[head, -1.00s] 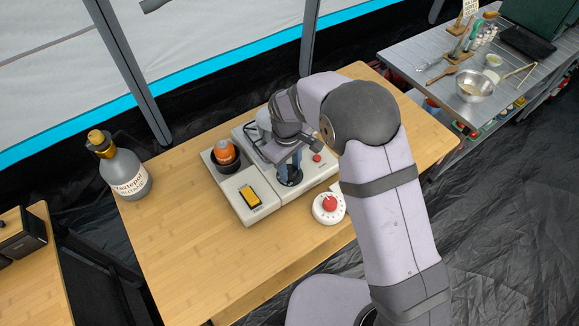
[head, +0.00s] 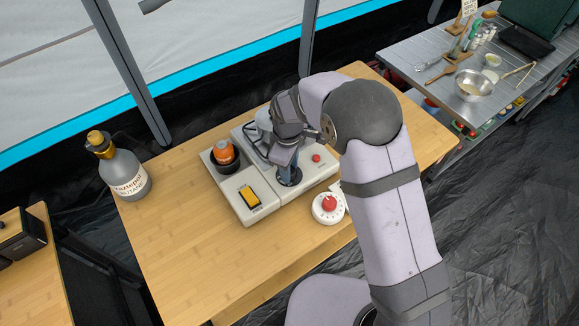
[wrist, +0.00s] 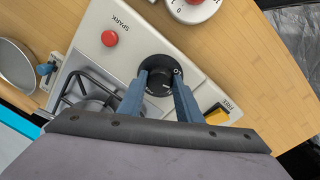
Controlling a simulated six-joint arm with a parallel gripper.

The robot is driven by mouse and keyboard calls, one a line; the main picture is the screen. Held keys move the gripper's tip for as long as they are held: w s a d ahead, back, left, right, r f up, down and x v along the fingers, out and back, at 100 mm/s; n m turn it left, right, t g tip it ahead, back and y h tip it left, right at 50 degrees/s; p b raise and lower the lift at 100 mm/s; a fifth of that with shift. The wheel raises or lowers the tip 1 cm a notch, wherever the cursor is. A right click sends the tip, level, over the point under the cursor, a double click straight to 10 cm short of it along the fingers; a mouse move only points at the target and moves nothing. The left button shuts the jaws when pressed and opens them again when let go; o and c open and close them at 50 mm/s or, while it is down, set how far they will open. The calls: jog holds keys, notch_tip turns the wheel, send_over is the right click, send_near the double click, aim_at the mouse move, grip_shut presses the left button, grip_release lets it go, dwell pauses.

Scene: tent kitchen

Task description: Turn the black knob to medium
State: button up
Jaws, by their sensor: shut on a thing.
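The black knob (wrist: 160,76) sits on the white stove panel, beside the burner grate. In the wrist view a white mark shows on its face, and part of an "O" label shows at its edge. My gripper (wrist: 158,90) has its two blue fingers closed on opposite sides of the knob. In the head view my gripper (head: 289,172) reaches down onto the black knob (head: 289,179), mostly covered by my wrist. The fingers largely hide the knob's sides.
A white timer with a red dial (head: 329,204) stands close in front. A butane bottle (head: 125,175) stands left. The table's front left is clear.

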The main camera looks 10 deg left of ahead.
jog(key=shift+w+a, duration=0.1)
jog(key=o, duration=1)
jog(key=shift+o, duration=0.2)
jog(key=shift+s+r+b, duration=0.15)
jog(key=shift+r+b, duration=0.4)
jog(key=shift+r, duration=1.3)
jog(key=shift+s+r+b, duration=0.15)
jog(key=shift+r+b, duration=0.35)
jog(key=shift+r, duration=1.35)
